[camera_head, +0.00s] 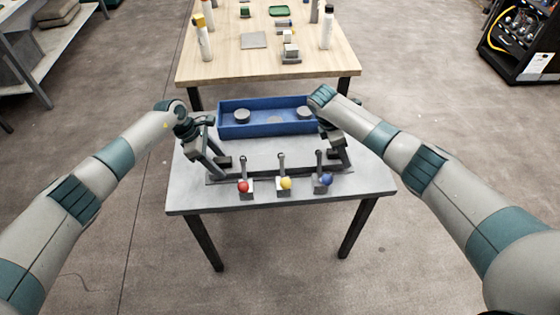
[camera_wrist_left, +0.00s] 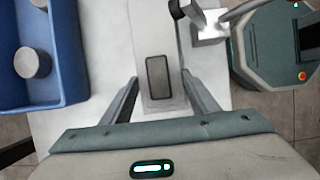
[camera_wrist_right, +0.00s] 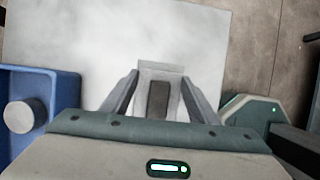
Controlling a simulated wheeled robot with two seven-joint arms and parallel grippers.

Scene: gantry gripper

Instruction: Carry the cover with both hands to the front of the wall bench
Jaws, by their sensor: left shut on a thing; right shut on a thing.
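The cover (camera_head: 300,167) appears to be a flat grey panel with a dark front edge on the grey table; its outline is hard to separate from the tabletop. My left gripper (camera_head: 219,162) is at its left end. In the left wrist view, its fingers stand either side of a grey block with a dark centre (camera_wrist_left: 158,78), apparently a handle. My right gripper (camera_head: 338,153) is at the right end. In the right wrist view, its fingers flank a similar handle (camera_wrist_right: 159,98). Both grippers are shut on the handles. Contact under the cover is hidden.
A blue tray (camera_head: 268,131) with grey round pieces stands behind the cover. Levers with red (camera_head: 243,187), yellow (camera_head: 286,184) and blue (camera_head: 326,179) balls stand at its front. A wooden table (camera_head: 268,67) stands beyond, with bottles and small items.

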